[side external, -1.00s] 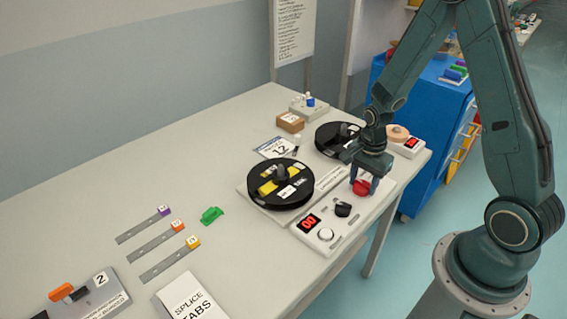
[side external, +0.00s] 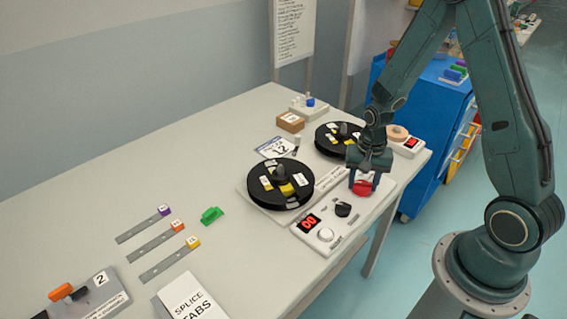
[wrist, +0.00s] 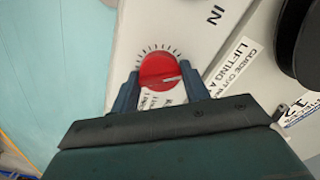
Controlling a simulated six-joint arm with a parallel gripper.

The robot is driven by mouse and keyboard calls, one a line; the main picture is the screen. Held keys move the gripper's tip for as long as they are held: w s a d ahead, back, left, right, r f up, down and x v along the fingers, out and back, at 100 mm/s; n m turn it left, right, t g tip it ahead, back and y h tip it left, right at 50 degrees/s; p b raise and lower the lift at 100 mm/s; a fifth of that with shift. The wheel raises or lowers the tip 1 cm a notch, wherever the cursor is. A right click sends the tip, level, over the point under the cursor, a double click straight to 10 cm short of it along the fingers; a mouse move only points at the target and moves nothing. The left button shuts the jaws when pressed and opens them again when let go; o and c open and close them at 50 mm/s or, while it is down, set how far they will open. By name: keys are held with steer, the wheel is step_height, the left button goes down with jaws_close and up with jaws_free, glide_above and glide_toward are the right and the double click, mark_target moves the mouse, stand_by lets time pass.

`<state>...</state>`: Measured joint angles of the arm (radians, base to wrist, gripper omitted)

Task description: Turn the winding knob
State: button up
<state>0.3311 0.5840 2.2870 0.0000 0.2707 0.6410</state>
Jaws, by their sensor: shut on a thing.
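The red winding knob (side external: 361,187) sits at the far end of the white control panel. It shows larger in the wrist view (wrist: 160,70), with a pale pointer line toward the right and tick marks around its upper side. My gripper (side external: 364,184) points down over the knob, its two dark fingers shut on the knob's sides. In the wrist view my gripper's fingers (wrist: 163,90) stand left and right of the knob. Two black reels lie beside the panel: a near reel (side external: 268,197) with white and yellow labels and a far reel (side external: 327,139) partly behind my arm.
The panel also has a black knob (side external: 343,209), a white button (side external: 326,235) and a red-digit display (side external: 308,222). Metal strips with coloured tabs, a green clip (side external: 211,215) and a splice tabs pad (side external: 190,300) lie on the table. The table's middle left is clear.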

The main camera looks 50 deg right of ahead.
mark_target(363, 183)
steer(key=shift+n, duration=0.9)
steer(key=o, duration=1)
steer(key=shift+c, duration=0.2)
steer(key=shift+r, duration=0.1)
step_height(363, 183, up, 14)
steer(key=shift+f, duration=0.2)
